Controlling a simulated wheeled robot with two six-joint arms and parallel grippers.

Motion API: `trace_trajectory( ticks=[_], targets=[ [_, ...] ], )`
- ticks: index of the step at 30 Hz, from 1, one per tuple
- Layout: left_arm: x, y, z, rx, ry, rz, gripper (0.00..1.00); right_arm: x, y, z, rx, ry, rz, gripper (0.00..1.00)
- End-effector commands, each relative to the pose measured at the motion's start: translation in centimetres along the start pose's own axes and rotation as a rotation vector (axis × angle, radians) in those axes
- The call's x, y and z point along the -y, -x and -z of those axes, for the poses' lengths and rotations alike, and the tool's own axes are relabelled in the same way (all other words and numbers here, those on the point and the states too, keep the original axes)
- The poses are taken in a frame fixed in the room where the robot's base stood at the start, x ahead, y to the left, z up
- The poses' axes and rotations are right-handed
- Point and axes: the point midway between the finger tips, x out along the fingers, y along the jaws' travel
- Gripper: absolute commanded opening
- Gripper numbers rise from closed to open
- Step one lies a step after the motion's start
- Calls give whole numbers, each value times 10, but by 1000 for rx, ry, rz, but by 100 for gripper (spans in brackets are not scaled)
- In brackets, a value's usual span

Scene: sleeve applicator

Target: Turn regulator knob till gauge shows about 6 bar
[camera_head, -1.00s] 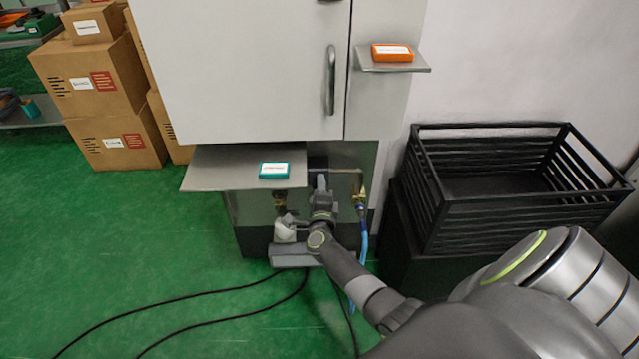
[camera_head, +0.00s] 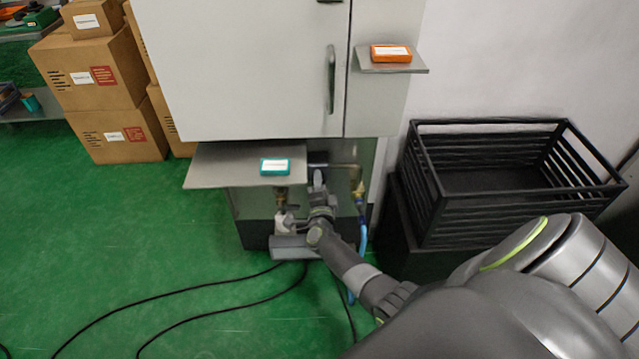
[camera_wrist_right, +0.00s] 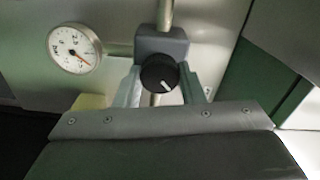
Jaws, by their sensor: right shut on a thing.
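The black regulator knob (camera_wrist_right: 159,73) with a white mark sits on a grey regulator body (camera_wrist_right: 160,44) in the right wrist view. My right gripper (camera_wrist_right: 164,86) has one finger on each side of the knob and is shut on it. The white round gauge (camera_wrist_right: 75,48) is left of the knob. Its orange-red needle points to the lower right, but the numbers are too small and tilted to read surely. In the head view my right gripper (camera_head: 318,182) is under the cabinet, and the knob and gauge cannot be made out there. My left gripper is not in view.
A grey shelf (camera_head: 225,168) with a teal box (camera_head: 275,167) juts out just left of my right gripper. A brass fitting with a blue hose (camera_head: 363,235) hangs close on its right. A black crate (camera_head: 515,185) stands further right. Black cables (camera_head: 200,298) lie on the green floor.

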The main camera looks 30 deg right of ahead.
Motion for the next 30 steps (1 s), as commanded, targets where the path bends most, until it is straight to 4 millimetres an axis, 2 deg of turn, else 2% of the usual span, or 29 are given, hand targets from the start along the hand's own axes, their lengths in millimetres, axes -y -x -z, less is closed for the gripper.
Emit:
trace_trajectory(
  ticks=[4,5,9,20,26,30],
  targets=[
    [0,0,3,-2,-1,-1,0,0,0,0,0,-1,-1,13],
    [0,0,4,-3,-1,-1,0,0,0,0,0,-1,-1,38],
    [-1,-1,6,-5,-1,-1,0,0,0,0,0,-2,-1,56],
    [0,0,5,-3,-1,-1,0,0,4,0,0,-2,-1,57],
    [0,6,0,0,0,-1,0,0,32,0,0,-2,-3,57],
    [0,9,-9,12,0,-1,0,0,64,0,-1,-5,-4,57]
  ],
)
